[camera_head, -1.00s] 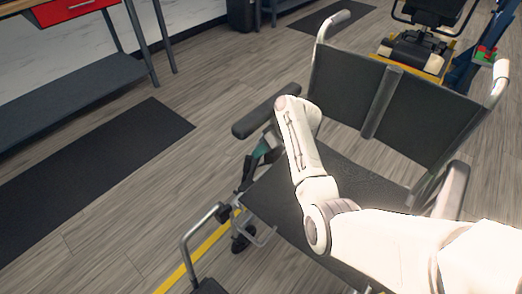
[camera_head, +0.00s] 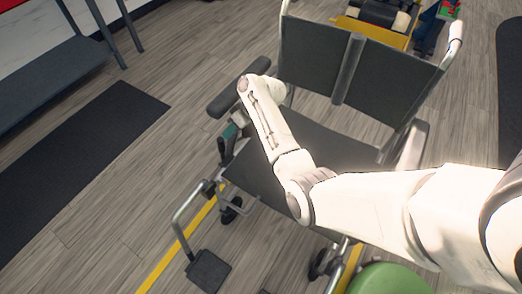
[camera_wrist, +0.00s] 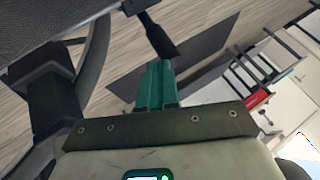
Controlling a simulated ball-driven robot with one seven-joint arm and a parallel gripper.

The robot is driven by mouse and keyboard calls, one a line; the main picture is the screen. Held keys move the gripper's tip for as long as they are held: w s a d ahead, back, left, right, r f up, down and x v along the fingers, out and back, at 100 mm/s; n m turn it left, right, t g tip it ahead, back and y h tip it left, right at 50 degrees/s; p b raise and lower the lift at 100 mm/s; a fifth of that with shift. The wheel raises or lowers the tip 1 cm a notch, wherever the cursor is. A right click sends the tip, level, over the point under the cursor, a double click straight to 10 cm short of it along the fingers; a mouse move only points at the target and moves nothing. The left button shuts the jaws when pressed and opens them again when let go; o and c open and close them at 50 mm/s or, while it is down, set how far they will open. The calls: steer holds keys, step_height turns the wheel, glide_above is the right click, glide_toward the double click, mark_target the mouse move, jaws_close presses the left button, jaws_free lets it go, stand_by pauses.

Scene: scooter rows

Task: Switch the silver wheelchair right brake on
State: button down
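The silver wheelchair (camera_head: 392,88) faces me, with a dark seat and backrest. My arm reaches over its seat to the armrest on the picture's left. A black brake lever (camera_head: 227,149) stands below that armrest, on the sitter's right side. In the wrist view the lever (camera_wrist: 157,36) slants down toward my fingertips. My gripper (camera_wrist: 160,65) has teal fingers side by side, with no clear gap between them. The lever's tip is at or just beyond the fingertips; I cannot tell whether they touch. In the head view my gripper (camera_head: 231,130) is mostly hidden behind my arm.
The wheelchair's footrest (camera_head: 208,268) juts out at lower left. A dark mat (camera_head: 85,160) lies on the open wooden floor to the left. A grey bench shelf (camera_head: 45,75) stands at upper left. A yellow-based scooter (camera_head: 370,30) is behind the wheelchair.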

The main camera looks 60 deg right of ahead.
steer(key=s+d+r+b, duration=0.2)
steer(key=s+d+r, duration=0.2)
steer(key=d+r, duration=0.3)
steer(key=s+a+r+g+h+p, duration=0.2)
steer(key=s+a+r+p, duration=0.2)
steer(key=s+a+p, duration=0.4)
steer(key=s+a+r+g+h+p, duration=0.2)
steer(key=s+a+r+p, duration=0.2)
steer(key=s+a+p, duration=0.3)
steer(key=shift+s+a+g+h+p, duration=0.4)
steer(key=shift+s+a, duration=1.35)
steer(key=shift+s, duration=2.1)
steer(key=shift+f, duration=0.1)
